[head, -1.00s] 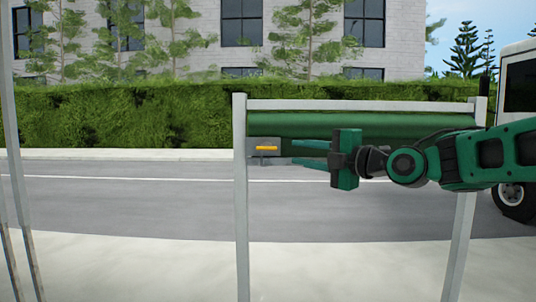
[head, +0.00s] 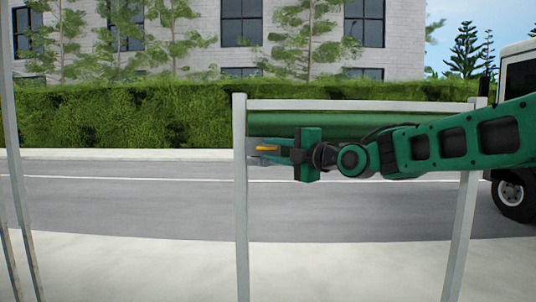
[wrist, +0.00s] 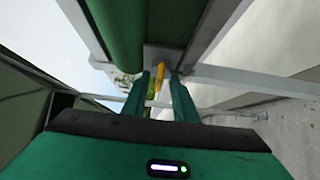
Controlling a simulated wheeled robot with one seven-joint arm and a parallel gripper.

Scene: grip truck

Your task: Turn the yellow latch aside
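The yellow latch (head: 267,148) is a short bar near the left post, below the green roll. It lies level in the head view. My gripper (head: 265,151) reaches it from the right, one finger showing above the latch and one below. In the wrist view the latch (wrist: 159,76) shows between the tips of my gripper (wrist: 167,88), closer to the left finger. The fingers are apart, with a gap on the latch's right side. I cannot tell whether the left finger touches it. The grey plate (wrist: 158,57) behind the latch is partly hidden.
The green roll (head: 345,124) runs under a pale top bar (head: 350,105). The left post (head: 241,200) stands close to my fingertips, and the right post (head: 460,235) stands below my arm. Road lies behind; a white vehicle (head: 517,120) is at the right.

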